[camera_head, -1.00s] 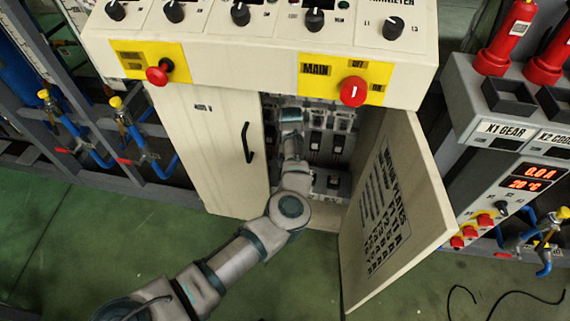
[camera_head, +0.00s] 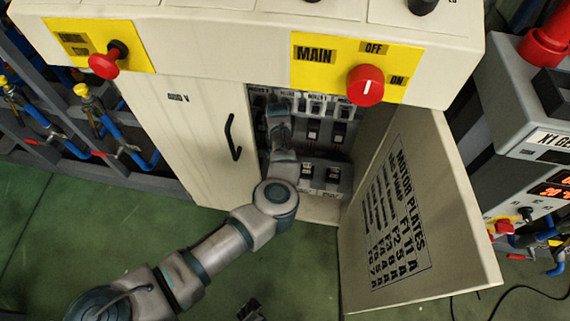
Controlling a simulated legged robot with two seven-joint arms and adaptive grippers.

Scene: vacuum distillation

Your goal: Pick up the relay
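Several dark relay-like modules sit in rows inside the open cabinet. One is in the middle row (camera_head: 313,131), and another is in the lower row (camera_head: 333,174). I cannot tell which one is the relay in question. My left arm comes in from the lower left and reaches into the left side of the cabinet opening. My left gripper is in there at the upper left, small and dark, and its fingers cannot be made out. A small dark part at the bottom edge (camera_head: 250,311) looks like the tip of my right gripper, over the floor.
The cabinet door (camera_head: 405,215) with the motor plates list stands open on the right. The closed left door (camera_head: 185,140) has a black handle. A panel with a red MAIN knob (camera_head: 365,85) overhangs the opening. Pipes and valves stand at the left, a grey unit at the right.

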